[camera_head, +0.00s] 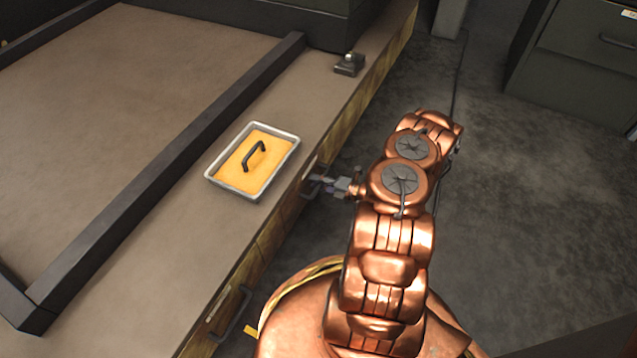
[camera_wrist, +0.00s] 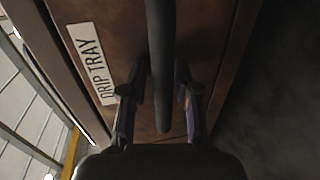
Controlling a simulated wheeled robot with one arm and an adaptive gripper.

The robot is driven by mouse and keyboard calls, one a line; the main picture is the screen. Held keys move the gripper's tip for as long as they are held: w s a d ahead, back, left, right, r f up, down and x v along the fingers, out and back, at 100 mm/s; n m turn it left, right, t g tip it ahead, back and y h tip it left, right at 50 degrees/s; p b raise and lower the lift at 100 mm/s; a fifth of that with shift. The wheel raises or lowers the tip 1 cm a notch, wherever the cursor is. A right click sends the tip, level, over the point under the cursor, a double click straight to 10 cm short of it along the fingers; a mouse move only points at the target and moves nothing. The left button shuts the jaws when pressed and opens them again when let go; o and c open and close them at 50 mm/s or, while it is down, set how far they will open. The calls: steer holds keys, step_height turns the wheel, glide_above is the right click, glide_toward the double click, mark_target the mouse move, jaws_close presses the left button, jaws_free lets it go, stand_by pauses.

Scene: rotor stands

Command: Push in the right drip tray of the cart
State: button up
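The right drip tray's front (camera_wrist: 112,25) is a brown panel with a white "DRIP TRAY" label and a dark bar handle (camera_wrist: 160,60). In the head view, its handle (camera_head: 308,190) is partly hidden by my gripper (camera_head: 322,184) at the side of the cart (camera_head: 300,125). In the wrist view, the fingers of my gripper (camera_wrist: 160,92) stand on either side of the handle, with narrow gaps showing. The gripper looks open around the bar. I cannot tell how far out the tray stands.
Another front with a dark handle (camera_head: 233,313) is nearer along the same cart side. A metal pan (camera_head: 237,186) with an orange inside and black handle lies on the cart top. Dark cabinets (camera_head: 580,65) stand at the upper right. The floor (camera_head: 530,210) between is clear.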

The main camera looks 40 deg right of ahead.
steer(key=shift+o, duration=0.6)
steer(key=shift+s, duration=0.15)
steer(key=shift+s+d, duration=0.1)
steer(key=shift+d, duration=0.05)
steer(key=v, duration=1.1)
steer(key=shift+s, duration=0.35)
